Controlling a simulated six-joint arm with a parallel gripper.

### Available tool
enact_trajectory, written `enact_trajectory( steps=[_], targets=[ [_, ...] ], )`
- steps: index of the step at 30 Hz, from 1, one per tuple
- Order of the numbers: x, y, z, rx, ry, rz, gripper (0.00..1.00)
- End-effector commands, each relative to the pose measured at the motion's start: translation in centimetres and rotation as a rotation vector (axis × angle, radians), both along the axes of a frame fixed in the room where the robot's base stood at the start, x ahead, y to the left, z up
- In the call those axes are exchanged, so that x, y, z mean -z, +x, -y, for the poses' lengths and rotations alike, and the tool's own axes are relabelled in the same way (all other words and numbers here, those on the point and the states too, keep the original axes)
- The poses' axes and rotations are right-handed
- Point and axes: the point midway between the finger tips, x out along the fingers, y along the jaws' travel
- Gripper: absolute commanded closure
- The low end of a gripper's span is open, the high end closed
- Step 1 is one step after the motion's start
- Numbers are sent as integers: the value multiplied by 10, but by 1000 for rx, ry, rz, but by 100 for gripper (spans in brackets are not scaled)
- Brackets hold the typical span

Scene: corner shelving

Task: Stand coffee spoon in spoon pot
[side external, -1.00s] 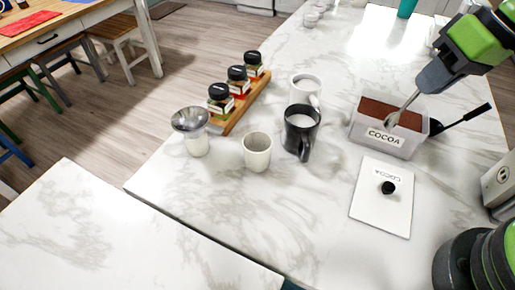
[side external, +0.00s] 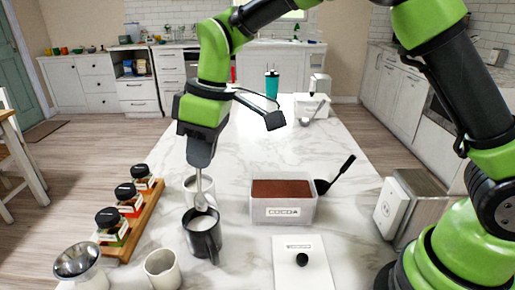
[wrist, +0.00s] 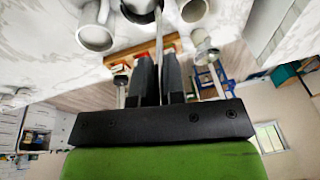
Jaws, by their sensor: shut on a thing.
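My gripper (side external: 200,160) is shut on the coffee spoon (side external: 199,186), a thin metal spoon hanging bowl-down. In the wrist view, my gripper's dark fingers (wrist: 159,80) pinch the spoon's handle (wrist: 159,45). The spoon's bowl is at the opening of a black mug (side external: 205,245) holding white liquid. I cannot tell whether it dips into the liquid. An off-white, handleless cup (side external: 161,268), apparently the spoon pot, stands left of and nearer than the black mug. It also shows in the wrist view (wrist: 193,11).
A white mug (side external: 190,186) stands just behind the black mug. The open cocoa box (side external: 283,210) with a black-handled scoop (side external: 335,176) is to the right, its lid (side external: 292,275) nearer. A spice rack (side external: 132,231) and a metal-topped vessel (side external: 80,265) are at left.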

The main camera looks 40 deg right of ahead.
Motion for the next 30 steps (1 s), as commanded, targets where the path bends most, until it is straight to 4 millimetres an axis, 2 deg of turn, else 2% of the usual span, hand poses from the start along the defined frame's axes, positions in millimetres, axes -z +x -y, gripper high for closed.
enact_trajectory(
  steps=[1, 3, 6, 10, 13, 19, 30],
  targets=[
    [-3, 3, -21, -55, -17, 10, 100],
    [-7, 4, -43, -107, -41, 19, 100],
    [-13, 4, -69, -157, -70, 30, 100],
    [-18, 2, -91, -190, -94, 42, 100],
    [-21, 0, -100, -200, -104, 46, 100],
    [-18, -1, -104, -203, -110, 45, 100],
    [11, -1, -103, -203, -110, 44, 100]
  ],
)
